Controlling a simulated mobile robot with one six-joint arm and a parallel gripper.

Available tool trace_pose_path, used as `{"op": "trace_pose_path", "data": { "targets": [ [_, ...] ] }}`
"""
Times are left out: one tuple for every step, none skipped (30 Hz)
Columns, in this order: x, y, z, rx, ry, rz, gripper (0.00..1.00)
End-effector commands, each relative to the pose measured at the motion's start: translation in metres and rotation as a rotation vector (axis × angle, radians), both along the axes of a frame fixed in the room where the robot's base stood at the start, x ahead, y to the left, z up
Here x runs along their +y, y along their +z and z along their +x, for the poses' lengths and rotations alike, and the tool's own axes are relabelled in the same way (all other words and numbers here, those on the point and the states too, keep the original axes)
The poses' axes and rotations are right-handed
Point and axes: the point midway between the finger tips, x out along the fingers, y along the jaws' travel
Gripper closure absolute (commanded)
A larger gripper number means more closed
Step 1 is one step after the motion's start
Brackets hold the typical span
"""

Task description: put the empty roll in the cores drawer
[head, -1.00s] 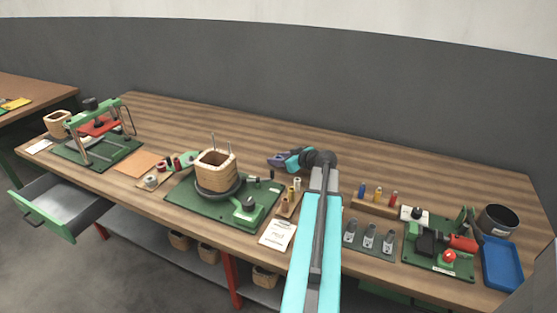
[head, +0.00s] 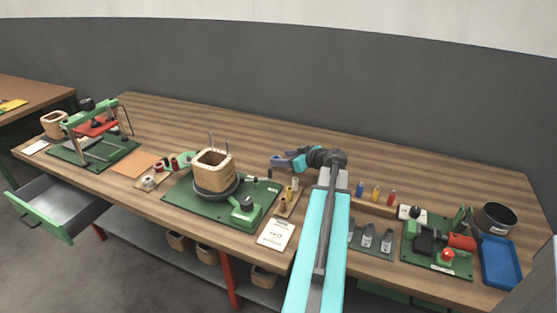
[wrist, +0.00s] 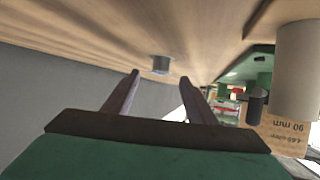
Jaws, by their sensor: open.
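A small grey cylinder (wrist: 162,64), possibly the empty roll, stands on the table in the wrist view, whose picture is upside down. It shows beyond and between my fingertips, apart from them. I cannot pick it out in the head view. My gripper (head: 277,160) is open and empty, low over the table and pointing left; its two fingers also show in the wrist view (wrist: 159,77). An open grey drawer (head: 70,207) with a green front juts from the table's left front. No label on it is readable.
A square wooden former (head: 213,165) stands on a green winding base (head: 180,203), left of my gripper. Small spools (head: 291,191) and a paper card (head: 276,235) lie in front. A green clamp press (head: 92,130) stands at the left. The back strip of table is clear.

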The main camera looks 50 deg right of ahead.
Motion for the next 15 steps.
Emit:
{"op": "trace_pose_path", "data": {
  "targets": [
    [0.002, 0.002, -0.009, 0.000, -0.002, -0.001, 0.49],
    [0.003, 0.005, -0.014, 0.000, -0.002, -0.001, 0.49],
    [0.003, 0.008, -0.019, -0.001, -0.002, -0.002, 0.49],
    [0.004, 0.010, -0.024, -0.001, -0.001, -0.002, 0.49],
    [0.004, 0.012, -0.028, 0.000, -0.001, -0.002, 0.49],
    [0.005, 0.014, -0.034, 0.000, -0.002, -0.002, 0.49],
    [0.006, 0.016, -0.038, 0.000, -0.002, -0.002, 0.49],
    [0.006, 0.018, -0.041, 0.000, -0.001, -0.002, 0.49],
    [0.007, 0.021, -0.046, 0.000, -0.001, -0.003, 0.49],
    [0.007, 0.023, -0.049, 0.000, -0.001, -0.002, 0.49],
    [0.007, 0.024, -0.052, 0.000, -0.002, -0.002, 0.49],
    [0.007, 0.026, -0.056, 0.000, -0.001, -0.002, 0.49],
    [0.008, 0.027, -0.058, 0.001, 0.000, -0.001, 0.49],
    [0.008, 0.028, -0.060, 0.001, 0.000, -0.001, 0.49],
    [0.008, 0.029, -0.062, 0.001, 0.000, -0.001, 0.49]
  ]
}}
